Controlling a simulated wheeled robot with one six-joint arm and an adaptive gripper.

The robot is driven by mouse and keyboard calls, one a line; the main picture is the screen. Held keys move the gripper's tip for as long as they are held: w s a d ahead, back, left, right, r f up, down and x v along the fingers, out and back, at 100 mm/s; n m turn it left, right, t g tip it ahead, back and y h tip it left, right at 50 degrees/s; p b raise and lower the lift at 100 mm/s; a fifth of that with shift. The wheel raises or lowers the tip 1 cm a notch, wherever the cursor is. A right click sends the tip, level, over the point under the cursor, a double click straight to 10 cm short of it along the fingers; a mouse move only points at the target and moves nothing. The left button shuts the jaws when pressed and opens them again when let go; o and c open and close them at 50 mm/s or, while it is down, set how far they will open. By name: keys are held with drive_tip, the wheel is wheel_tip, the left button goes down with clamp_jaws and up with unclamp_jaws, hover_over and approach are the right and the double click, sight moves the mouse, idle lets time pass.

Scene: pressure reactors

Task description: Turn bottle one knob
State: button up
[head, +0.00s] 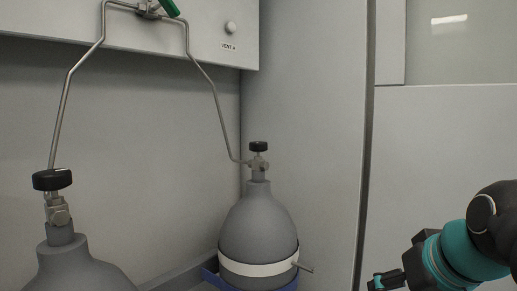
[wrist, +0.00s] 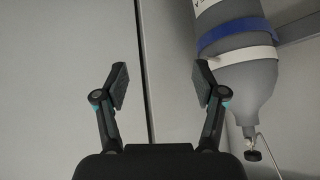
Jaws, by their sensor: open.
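Two grey gas bottles with black knobs show in the head view. The nearer bottle (head: 75,268) is at the lower left, its black knob (head: 52,180) on top of a metal valve. The farther bottle (head: 258,222) stands in the corner, with a smaller black knob (head: 258,146). Which one is bottle one cannot be told. My gripper (head: 385,281) is at the lower right of the head view, apart from both bottles. In the wrist view my gripper (wrist: 161,85) is open and empty. One bottle (wrist: 240,75) appears upside down at the right there, with its knob (wrist: 254,156) below.
Thin metal pipes (head: 65,95) run from the bottle valves up to a green-handled valve (head: 168,6) by a wall panel (head: 215,30). A white strap and a blue holder (head: 208,276) surround the farther bottle. Grey walls stand behind; the space between my gripper and the farther bottle looks clear.

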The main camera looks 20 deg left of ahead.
drive_tip(key=w+a+r+n+t+y+b, duration=0.1)
drive_tip(key=w+a+r+n+y, duration=0.1)
drive_tip(key=w+a+r, duration=0.4)
drive_tip(key=w+a+r+n+y+b, duration=0.1)
drive_tip(key=w+a+r+n+y, duration=0.2)
drive_tip(key=r, duration=0.6)
drive_tip(key=n+y+b, duration=0.1)
drive_tip(key=n+y, duration=0.2)
approach(259, 142)
drive_tip(key=shift+g, duration=0.3)
drive_tip(key=x, duration=1)
drive_tip(key=shift+w+r+p, duration=0.1)
drive_tip(key=shift+w+p, duration=0.05)
drive_tip(key=shift+p, duration=0.15)
drive_tip(key=c, duration=1.2)
